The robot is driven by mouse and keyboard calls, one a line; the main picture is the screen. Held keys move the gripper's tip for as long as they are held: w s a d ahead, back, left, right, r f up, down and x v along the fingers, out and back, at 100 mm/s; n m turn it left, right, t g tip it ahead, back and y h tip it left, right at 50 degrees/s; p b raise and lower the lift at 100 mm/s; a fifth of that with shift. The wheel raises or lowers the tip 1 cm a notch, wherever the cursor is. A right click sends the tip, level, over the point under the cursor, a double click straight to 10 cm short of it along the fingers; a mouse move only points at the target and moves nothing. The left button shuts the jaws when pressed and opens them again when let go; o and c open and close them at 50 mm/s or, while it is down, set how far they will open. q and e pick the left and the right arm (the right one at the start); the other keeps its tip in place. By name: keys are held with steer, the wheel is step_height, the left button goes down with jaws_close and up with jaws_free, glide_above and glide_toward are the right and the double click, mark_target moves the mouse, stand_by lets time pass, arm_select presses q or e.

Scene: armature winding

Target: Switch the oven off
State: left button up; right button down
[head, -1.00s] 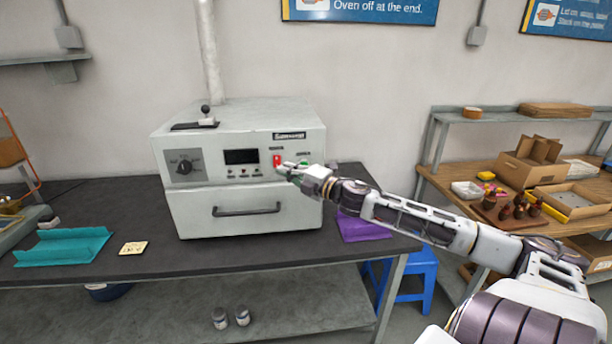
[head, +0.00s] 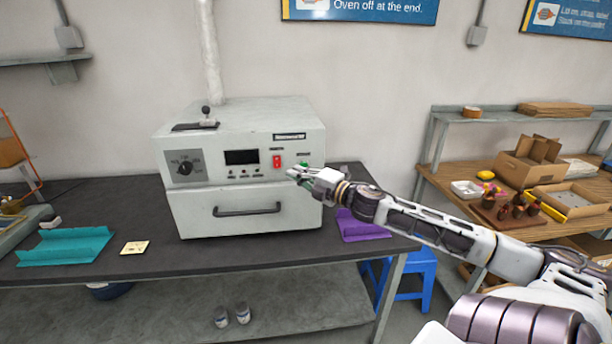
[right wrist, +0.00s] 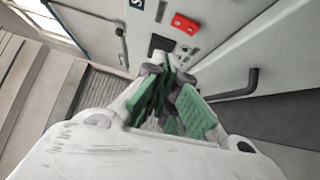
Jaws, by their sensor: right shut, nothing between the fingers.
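The oven (head: 195,215) is a pale grey box on the dark bench, its drawer-like front with a black handle (head: 247,210). Its panel has a dial (head: 185,168), a dark blank display (head: 241,157) and a red rocker switch (head: 277,161). The switch also shows in the right wrist view (right wrist: 186,24); its position is too small to tell. My right gripper (head: 292,174) is shut and empty in front of the panel, just right of and below the switch, apart from it in the picture. My left gripper is out of view.
A teal tray (head: 65,246) and a small card (head: 134,247) lie on the bench (head: 130,205) left of the oven. A purple tray (head: 360,226) lies to its right, behind my arm. A shelf unit with boxes (head: 525,165) stands at the right.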

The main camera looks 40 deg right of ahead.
steer(key=shift+r+p+v, duration=0.2)
steer(key=shift+p+v, duration=0.25)
steer(key=shift+v, duration=1.1)
